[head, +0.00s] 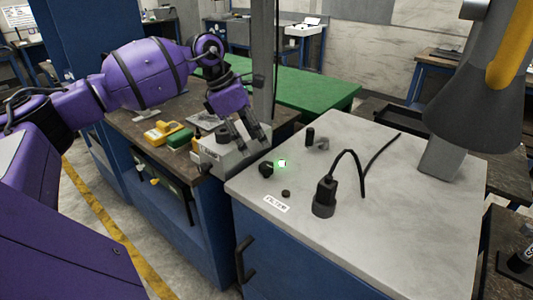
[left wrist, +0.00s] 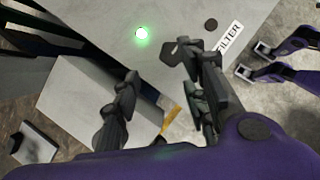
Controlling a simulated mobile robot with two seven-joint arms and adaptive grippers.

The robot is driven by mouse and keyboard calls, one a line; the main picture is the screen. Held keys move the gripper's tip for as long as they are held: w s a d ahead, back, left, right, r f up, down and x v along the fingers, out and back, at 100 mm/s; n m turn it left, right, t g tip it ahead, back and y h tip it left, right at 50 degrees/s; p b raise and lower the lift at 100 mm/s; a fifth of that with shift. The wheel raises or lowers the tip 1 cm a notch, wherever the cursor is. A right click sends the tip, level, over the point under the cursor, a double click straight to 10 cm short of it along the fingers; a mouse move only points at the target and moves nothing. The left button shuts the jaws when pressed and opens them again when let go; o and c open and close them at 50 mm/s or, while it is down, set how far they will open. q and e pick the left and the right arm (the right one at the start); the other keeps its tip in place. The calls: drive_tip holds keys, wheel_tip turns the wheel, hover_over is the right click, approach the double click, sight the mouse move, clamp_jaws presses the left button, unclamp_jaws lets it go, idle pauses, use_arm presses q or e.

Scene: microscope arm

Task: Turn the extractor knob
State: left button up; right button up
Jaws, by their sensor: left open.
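A dark knob (head: 266,169) sits at the near left edge of the grey-topped cabinet (head: 400,220), beside a lit green lamp (head: 282,162). No readable label says it is the extractor knob. My left gripper (head: 248,135) is open and empty above a grey box, left of and behind the knob. In the left wrist view my left gripper's fingers (left wrist: 162,98) are spread apart. The dark knob (left wrist: 170,48) shows beyond the right finger, which partly overlaps its surroundings. The green lamp (left wrist: 142,33) shows further left. My right gripper is not visible.
A small black disc (head: 286,193) and a FILTER label (head: 276,203) lie near the knob. A black plug with a cable (head: 325,192) stands to the right. A dark extractor hood (head: 475,115) hangs over the cabinet. The grey box (head: 230,155) sits on the adjoining bench.

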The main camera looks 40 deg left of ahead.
sight(265, 163)
use_arm(q)
drive_tip(key=x, duration=0.4)
drive_tip(key=s+x, duration=0.1)
drive_tip(key=x, duration=0.1)
drive_tip(key=shift+d+f+p, duration=0.15)
drive_tip(key=shift+d+p, duration=0.15)
drive_tip(key=shift+d, duration=0.05)
drive_tip(key=shift+w+d+f, duration=0.15)
drive_tip(key=shift+d+f, duration=0.1)
drive_tip(key=shift+f, duration=0.3)
drive_tip(key=shift+r, duration=0.1)
drive_tip(key=c, duration=1)
